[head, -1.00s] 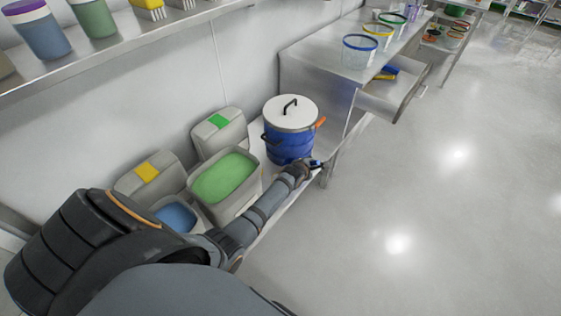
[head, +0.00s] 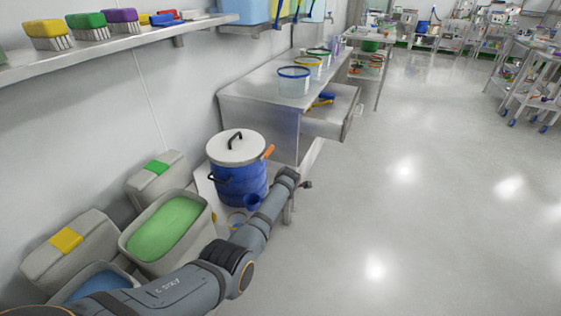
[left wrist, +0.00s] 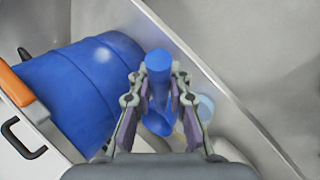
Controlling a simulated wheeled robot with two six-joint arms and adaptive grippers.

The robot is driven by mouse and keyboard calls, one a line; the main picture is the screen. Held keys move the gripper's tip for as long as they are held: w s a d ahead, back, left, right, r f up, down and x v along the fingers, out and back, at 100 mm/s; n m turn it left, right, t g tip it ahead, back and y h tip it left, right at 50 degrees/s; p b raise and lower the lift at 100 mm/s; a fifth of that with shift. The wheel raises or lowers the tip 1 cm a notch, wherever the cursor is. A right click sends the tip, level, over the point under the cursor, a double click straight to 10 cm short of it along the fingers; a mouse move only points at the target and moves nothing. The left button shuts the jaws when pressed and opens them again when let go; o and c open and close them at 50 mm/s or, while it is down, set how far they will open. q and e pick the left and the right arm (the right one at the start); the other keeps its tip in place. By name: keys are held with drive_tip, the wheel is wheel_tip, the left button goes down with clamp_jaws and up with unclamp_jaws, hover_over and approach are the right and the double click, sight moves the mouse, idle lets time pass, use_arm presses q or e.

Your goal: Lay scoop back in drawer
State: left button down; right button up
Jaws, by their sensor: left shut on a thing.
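My left gripper (left wrist: 158,95) is shut on a blue scoop (left wrist: 158,66) in the left wrist view; the scoop's rounded handle end shows between the fingers. The open drawer (head: 338,118) hangs under the steel table, beyond the drum, with blue and yellow items inside. My right gripper is not in view.
The blue drum (head: 240,187) with a white lid and orange handle stands close beside the gripper; it also fills the left of the wrist view (left wrist: 85,85). Bins of green (head: 165,228) and blue material stand nearer. Tubs stand on the steel table (head: 262,82). The floor at right is clear.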

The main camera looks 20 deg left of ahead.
use_arm(q)
drive_tip(key=shift+s+a, duration=0.1)
drive_tip(key=shift+s, duration=0.05)
drive_tip(key=s+d+r+m+g+h, duration=0.25)
drive_tip(key=s+r+m+h, duration=0.3)
drive_tip(key=s+m, duration=0.5)
drive_tip(key=s+d+r+m+g+h, duration=0.3)
drive_tip(key=s+r+m, duration=0.45)
drive_tip(key=m, duration=0.65)
drive_tip(key=s+r+p, duration=0.3)
drive_tip(key=r+p, duration=0.8)
drive_tip(key=p, duration=0.3)
drive_tip(key=shift+s+a+h+p, duration=0.25)
drive_tip(key=shift+a+h+p, duration=0.1)
drive_tip(key=shift+h, duration=0.1)
